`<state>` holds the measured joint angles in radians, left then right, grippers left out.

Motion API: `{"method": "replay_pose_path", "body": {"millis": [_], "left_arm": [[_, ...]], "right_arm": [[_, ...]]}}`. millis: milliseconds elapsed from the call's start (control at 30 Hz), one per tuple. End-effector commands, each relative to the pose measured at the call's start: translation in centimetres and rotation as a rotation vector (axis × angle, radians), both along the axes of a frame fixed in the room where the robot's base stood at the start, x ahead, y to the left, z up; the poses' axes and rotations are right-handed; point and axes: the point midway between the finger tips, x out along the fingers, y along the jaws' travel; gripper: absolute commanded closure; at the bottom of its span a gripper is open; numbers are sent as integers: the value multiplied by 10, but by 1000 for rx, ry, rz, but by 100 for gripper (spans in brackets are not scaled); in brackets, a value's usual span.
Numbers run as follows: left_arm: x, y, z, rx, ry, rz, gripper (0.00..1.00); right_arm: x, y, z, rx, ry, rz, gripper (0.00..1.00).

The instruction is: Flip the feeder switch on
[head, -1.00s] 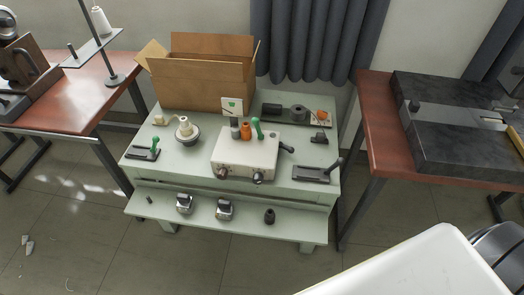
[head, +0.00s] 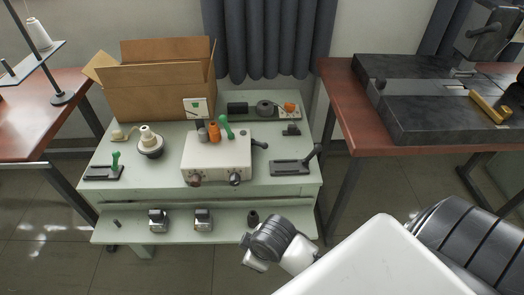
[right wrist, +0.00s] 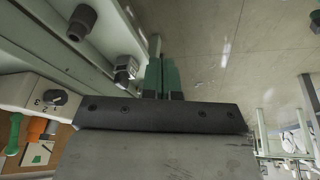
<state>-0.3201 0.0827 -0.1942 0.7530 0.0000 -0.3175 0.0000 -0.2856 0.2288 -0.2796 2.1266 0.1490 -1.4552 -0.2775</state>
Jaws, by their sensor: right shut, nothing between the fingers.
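A pale control box (head: 217,158) stands on the green bench, with two round knobs on its front, a green-knobbed lever (head: 226,127) on top and a dark lever at its right side. Numbers surround one dark knob (right wrist: 55,97) in the right wrist view. A small green-handled lever on a black base (head: 104,172) is left of it; a black lever on a dark base (head: 295,165) is right of it. I cannot tell which is the feeder switch. My right gripper (right wrist: 162,66) is shut and empty, apart from the box. My left gripper is out of view.
The bench (head: 255,188) also holds a cardboard box (head: 155,92), a white spool-like part (head: 149,142) and a motor-like unit (head: 265,108). Its lower shelf carries two metal-topped parts (head: 158,219) and a dark knob (head: 253,217). Brown tables flank it.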

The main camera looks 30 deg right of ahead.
Motion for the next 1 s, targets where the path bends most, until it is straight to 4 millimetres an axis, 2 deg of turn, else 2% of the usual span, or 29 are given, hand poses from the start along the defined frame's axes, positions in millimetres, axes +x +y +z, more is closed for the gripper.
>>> {"method": "replay_pose_path", "body": {"millis": [33, 233, 333, 433, 567, 700, 800, 1000], "left_arm": [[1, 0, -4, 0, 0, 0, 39], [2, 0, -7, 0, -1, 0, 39], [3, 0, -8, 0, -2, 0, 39], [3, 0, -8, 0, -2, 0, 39], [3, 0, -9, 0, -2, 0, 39], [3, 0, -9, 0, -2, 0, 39], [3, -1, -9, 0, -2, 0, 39], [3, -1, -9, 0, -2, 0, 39]], "right_arm": [[12, 5, 7, -20, -18, 93, 100], [51, 17, 26, -120, -52, 468, 100], [76, 15, 32, -197, -54, 667, 100], [104, 4, 37, -287, -40, 858, 100], [142, -23, 49, -403, 1, 1070, 100], [183, -64, 70, -510, 66, 1243, 100], [206, -97, 89, -565, 114, 1329, 100], [233, -144, 122, -616, 178, 1423, 100]]}}
